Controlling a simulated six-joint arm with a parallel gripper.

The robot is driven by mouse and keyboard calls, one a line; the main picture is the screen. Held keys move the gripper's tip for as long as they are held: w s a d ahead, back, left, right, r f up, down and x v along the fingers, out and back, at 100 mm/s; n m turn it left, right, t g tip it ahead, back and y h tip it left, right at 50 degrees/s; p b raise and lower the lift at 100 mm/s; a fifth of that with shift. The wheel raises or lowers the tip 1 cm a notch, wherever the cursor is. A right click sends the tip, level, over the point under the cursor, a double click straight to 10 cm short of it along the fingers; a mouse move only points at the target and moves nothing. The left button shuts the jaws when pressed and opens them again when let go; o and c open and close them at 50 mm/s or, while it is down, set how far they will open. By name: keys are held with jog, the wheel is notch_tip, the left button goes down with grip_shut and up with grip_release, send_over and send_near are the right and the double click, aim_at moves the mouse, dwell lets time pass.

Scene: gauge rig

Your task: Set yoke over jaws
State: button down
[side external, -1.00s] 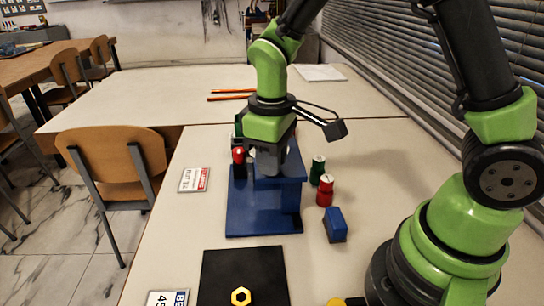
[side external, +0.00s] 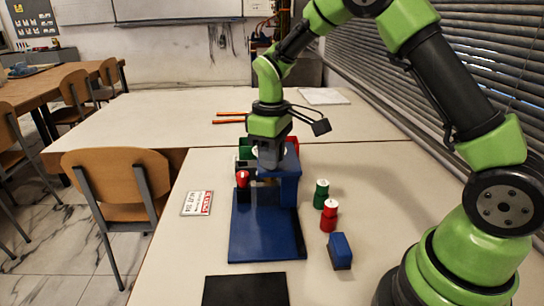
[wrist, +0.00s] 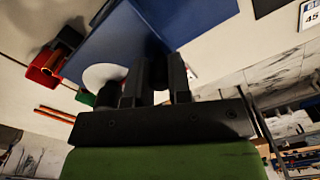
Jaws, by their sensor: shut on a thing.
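A blue rig (side external: 268,238) stands on the table in the side view, with a flat base and a raised column (side external: 290,185). A red knob-like part (side external: 242,178) shows at its left. My gripper (side external: 270,163) points down over the rig's upper part, and its fingertips are partly hidden there. In the wrist view my gripper (wrist: 155,85) has its two dark fingers close together beside a white disc (wrist: 100,76) and the blue surface (wrist: 120,40). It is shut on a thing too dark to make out. I cannot tell the yoke and jaws apart from the rig.
Green (side external: 321,193) and red (side external: 329,216) cylinders and a blue block (side external: 340,250) stand right of the rig. A black plate (side external: 245,290) lies in front, a label card (side external: 197,203) to the left. Red and green bins are behind. The table's far part is mostly clear.

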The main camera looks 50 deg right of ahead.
jog(key=c, duration=1.1)
grip_release()
jog(key=shift+w+d, duration=0.15)
jog(key=shift+o, duration=0.2)
notch_tip(320, 180, up, 9)
jog(key=shift+r, duration=0.5)
jog(key=shift+s+r, duration=0.2)
jog(key=shift+r, duration=0.05)
jog(key=s+a+r+m+t+y, duration=0.1)
jog(key=s+a+r+m+t, duration=0.25)
jog(key=s+r, duration=0.55)
jog(key=s+a+f+m+t+y, duration=0.1)
jog(key=s+f+m+t, duration=0.2)
jog(key=s, duration=0.8)
jog(key=shift+s+a+f+m+t, duration=0.25)
jog(key=shift+a+f+m+t, duration=0.1)
jog(key=shift+a+m+t, duration=0.15)
